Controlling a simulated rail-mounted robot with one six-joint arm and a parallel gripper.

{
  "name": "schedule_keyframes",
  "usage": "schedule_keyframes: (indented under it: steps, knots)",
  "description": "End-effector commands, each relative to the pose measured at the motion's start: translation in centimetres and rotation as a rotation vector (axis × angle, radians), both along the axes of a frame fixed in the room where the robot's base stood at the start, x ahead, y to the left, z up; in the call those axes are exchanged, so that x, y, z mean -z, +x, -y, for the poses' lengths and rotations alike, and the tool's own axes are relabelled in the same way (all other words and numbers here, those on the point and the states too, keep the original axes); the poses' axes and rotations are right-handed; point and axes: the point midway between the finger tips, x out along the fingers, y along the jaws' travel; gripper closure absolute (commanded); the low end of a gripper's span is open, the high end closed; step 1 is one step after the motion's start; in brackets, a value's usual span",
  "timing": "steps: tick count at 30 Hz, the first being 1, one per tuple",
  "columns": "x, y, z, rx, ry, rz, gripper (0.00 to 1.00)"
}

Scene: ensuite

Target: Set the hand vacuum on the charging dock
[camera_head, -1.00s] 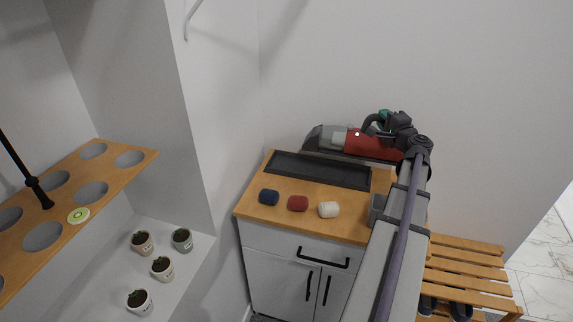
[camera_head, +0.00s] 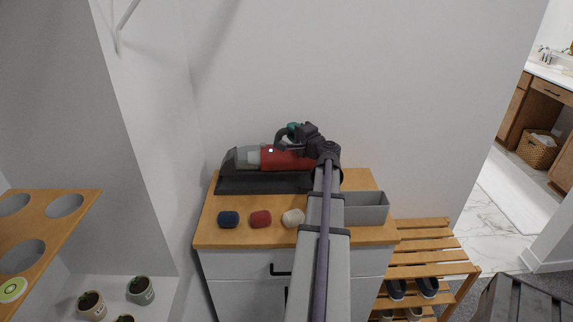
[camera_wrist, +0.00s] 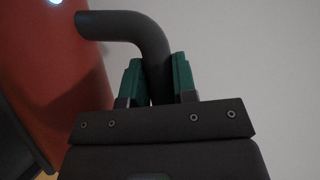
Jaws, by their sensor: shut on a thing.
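The hand vacuum (camera_head: 283,159) has a red body and a dark, clear-fronted nozzle pointing left. It appears level, at the black charging dock (camera_head: 262,184) on the back of the wooden cabinet top. Whether it rests on the dock or hangs just above it I cannot tell. My gripper (camera_head: 293,133) is at the vacuum's top right, its green fingers shut on the dark handle. In the wrist view my gripper (camera_wrist: 160,82) has a green finger on each side of the curved handle (camera_wrist: 135,28), with the red body (camera_wrist: 55,80) to the left.
Blue (camera_head: 228,219), red (camera_head: 261,219) and white (camera_head: 293,218) rolled items lie along the cabinet's front. A grey bin (camera_head: 366,208) stands at the right end. A slatted shoe bench (camera_head: 430,255) is to the right. A shelf with round holes (camera_head: 45,225) is at the left.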

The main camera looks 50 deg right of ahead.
Motion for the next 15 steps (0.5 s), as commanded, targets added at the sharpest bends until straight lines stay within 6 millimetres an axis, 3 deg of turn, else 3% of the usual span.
schedule_keyframes:
  steps: [1, 6, 12, 15]
  knots:
    - [1.9, 0.0, 0.0, 0.000, 0.001, 0.001, 1.00]
    - [1.8, 0.0, 0.0, 0.000, 0.001, 0.001, 1.00]
    - [5.4, 0.0, 0.0, 0.000, 0.001, 0.001, 1.00]
    - [5.6, 0.0, 0.0, 0.000, 0.001, 0.001, 1.00]
